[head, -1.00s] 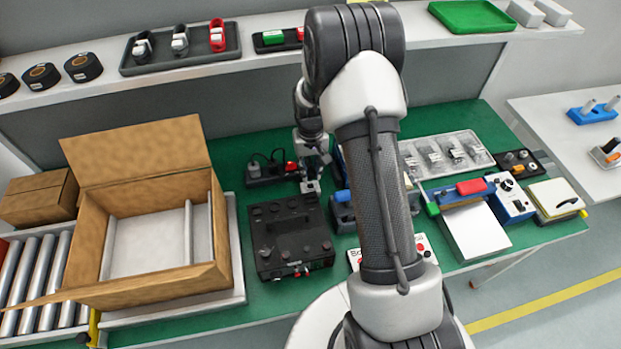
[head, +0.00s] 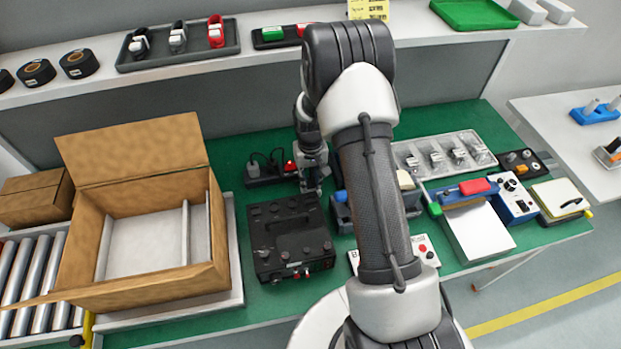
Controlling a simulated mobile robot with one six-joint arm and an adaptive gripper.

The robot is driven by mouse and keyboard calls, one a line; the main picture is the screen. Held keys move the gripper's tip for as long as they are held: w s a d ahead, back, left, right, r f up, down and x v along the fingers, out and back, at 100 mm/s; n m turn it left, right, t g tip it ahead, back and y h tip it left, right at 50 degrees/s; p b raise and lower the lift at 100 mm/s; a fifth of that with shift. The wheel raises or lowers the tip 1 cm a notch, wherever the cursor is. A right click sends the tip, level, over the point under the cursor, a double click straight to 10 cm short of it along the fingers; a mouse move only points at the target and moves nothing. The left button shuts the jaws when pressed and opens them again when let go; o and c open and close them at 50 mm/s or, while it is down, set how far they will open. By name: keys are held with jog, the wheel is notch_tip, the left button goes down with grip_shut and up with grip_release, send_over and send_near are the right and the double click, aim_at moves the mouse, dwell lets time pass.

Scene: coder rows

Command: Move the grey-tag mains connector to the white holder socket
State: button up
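My gripper (head: 312,186) points down just behind the right rear edge of the black device box. Its fingers are small and dark here, and I cannot tell whether they are open or hold something. A dark tray (head: 190,58) on the shelf carries three plug-like items: a white one (head: 139,46), a grey one (head: 179,38) and a red one (head: 216,33). A black socket strip (head: 262,182) with dark plugs and a red part lies on the bench, left of my gripper. I cannot make out a grey tag or a white holder socket for certain.
The black device box (head: 290,236) stands in front of my gripper. An open carton (head: 160,285) is at the left. A blue holder (head: 342,212) sits close right of the gripper, partly behind my arm. A clear parts tray (head: 440,155) and blue-white devices lie further right.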

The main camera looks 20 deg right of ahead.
jog(key=o, duration=0.4)
jog(key=shift+r, duration=0.15)
notch_tip(320, 180, up, 13)
jog(key=p, duration=0.5)
notch_tip(320, 180, up, 12)
jog(key=t, duration=0.1)
send_over(310, 179)
jog(key=s+a, duration=0.3)
jog(key=s, duration=0.1)
jog(key=s+a+r+n+t, duration=0.1)
jog(key=s+a+r, duration=0.2)
jog(key=s+r, duration=0.5)
jog(key=s+a+r+t, duration=0.1)
jog(key=s, duration=0.4)
jog(key=s+a+r+n, duration=0.1)
jog(key=s+r, duration=0.1)
jog(key=s, duration=0.3)
jog(key=s+a+r+t, duration=0.1)
jog(key=s+a, duration=0.1)
jog(key=s, duration=0.4)
jog(key=shift+a+r+t, duration=0.1)
jog(key=shift+r+t, duration=0.2)
jog(key=shift+r, duration=0.1)
